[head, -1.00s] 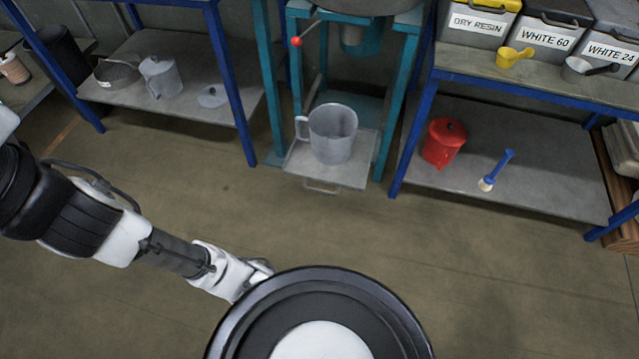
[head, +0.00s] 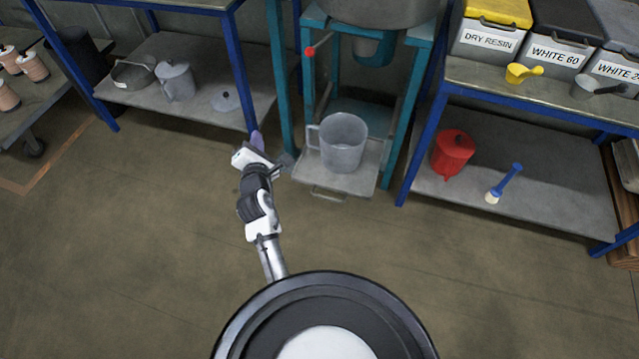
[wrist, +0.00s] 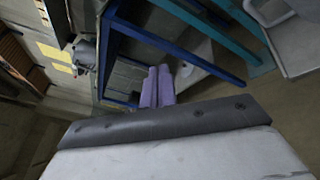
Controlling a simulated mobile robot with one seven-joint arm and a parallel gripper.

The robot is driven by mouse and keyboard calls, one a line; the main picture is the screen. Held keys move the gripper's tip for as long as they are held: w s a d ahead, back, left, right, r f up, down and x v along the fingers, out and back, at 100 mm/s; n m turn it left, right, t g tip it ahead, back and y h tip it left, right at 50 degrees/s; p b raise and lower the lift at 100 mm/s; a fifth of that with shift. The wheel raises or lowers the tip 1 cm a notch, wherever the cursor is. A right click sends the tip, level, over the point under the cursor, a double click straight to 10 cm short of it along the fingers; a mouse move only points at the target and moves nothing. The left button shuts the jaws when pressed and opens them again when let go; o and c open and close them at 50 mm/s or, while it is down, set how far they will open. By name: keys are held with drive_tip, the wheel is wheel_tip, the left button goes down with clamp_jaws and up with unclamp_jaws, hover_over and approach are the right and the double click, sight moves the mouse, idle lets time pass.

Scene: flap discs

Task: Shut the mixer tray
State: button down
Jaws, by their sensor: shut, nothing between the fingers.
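The mixer tray (head: 315,183) is a grey slab that sticks out at the front of the teal mixer frame (head: 281,80), with a handle (head: 327,196) on its front edge. A grey jug (head: 343,150) stands upright on it. My gripper (head: 257,140) is to the left of the tray, apart from it, near the leg of the left shelf. In the wrist view its purple fingers (wrist: 158,86) are together with nothing between them. The tray (wrist: 300,45) shows at the upper right of the wrist view.
The left shelf (head: 200,104) holds a pan, a grey can and a lid. A red-knobbed lever (head: 310,52) is on the mixer. Floor in front is clear.

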drive_tip(key=s+d+f+n+g+h, duration=0.35)
drive_tip(key=d+f, duration=0.65)
drive_tip(key=f, duration=0.4)
drive_tip(key=n+g+h, duration=0.2)
approach(324, 187)
drive_tip(key=b+x, duration=0.1)
drive_tip(key=x, duration=0.5)
drive_tip(key=shift+f, duration=0.15)
drive_tip(key=shift+w, duration=0.15)
drive_tip(key=w+d+b, duration=0.2)
drive_tip(key=w, duration=0.6)
drive_tip(key=w+d+b, duration=0.2)
drive_tip(key=w, duration=0.6)
drive_tip(key=w+d+b, duration=0.2)
drive_tip(key=w+b, duration=0.1)
drive_tip(key=w, duration=0.5)
drive_tip(key=shift+w+d+f, duration=0.1)
drive_tip(key=shift+w+d, duration=0.05)
drive_tip(key=shift+d, duration=0.2)
drive_tip(key=shift+w+r, duration=0.1)
drive_tip(key=shift+r, duration=0.15)
drive_tip(key=shift+r, duration=0.1)
